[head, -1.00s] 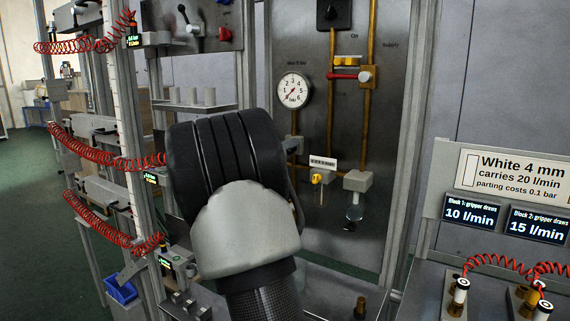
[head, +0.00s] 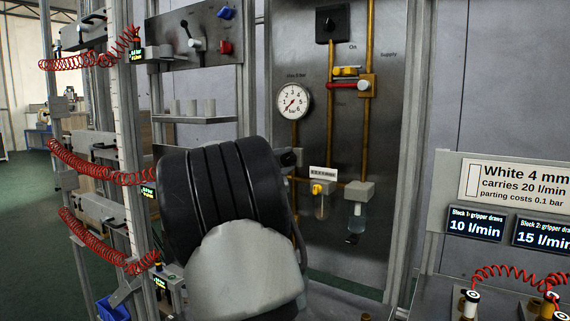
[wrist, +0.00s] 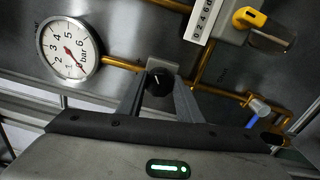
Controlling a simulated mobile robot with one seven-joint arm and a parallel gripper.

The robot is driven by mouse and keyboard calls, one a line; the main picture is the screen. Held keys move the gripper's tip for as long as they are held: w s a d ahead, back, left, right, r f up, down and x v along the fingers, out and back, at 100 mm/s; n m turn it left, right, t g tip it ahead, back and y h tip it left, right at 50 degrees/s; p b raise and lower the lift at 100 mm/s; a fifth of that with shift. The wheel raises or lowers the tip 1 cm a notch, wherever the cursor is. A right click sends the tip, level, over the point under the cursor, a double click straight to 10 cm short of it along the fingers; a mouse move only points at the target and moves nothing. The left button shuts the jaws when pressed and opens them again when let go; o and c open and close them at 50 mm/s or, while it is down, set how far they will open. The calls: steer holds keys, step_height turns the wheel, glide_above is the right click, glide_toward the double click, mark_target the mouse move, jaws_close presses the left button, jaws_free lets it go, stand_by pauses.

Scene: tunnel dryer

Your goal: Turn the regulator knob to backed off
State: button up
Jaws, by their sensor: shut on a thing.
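The regulator knob (wrist: 159,82) is a black round knob with a pale mark, on a grey body at the brass pipe. In the wrist view my gripper (wrist: 158,90) has a finger on each side of it and is shut on it. In the head view my black and grey arm hides the gripper; a dark part of the regulator (head: 290,158) shows just right of the arm. The round white bar gauge (wrist: 69,49) has a red needle at the low end of its scale; it also shows in the head view (head: 294,101).
A red-handled valve (head: 345,86) sits on the pipes above right. A yellow valve (head: 319,188) and a clear bowl (head: 357,215) hang right of the regulator. Red coiled hoses (head: 95,178) run along the frame at left. A sign (head: 515,183) stands at right.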

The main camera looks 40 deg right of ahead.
steer(key=n+p, duration=0.1)
steer(key=n, duration=0.4)
steer(key=shift+r+n, duration=0.1)
steer(key=shift+n, duration=0.3)
steer(key=n+p, duration=0.3)
steer(key=n, duration=0.2)
steer(key=shift+t, duration=0.3)
steer(key=shift+n, duration=0.4)
steer(key=o, duration=1)
steer(key=shift+o, duration=0.2)
steer(key=shift+a, duration=0.15)
steer(key=v, duration=1.7)
steer(key=shift+s+a+r, duration=0.1)
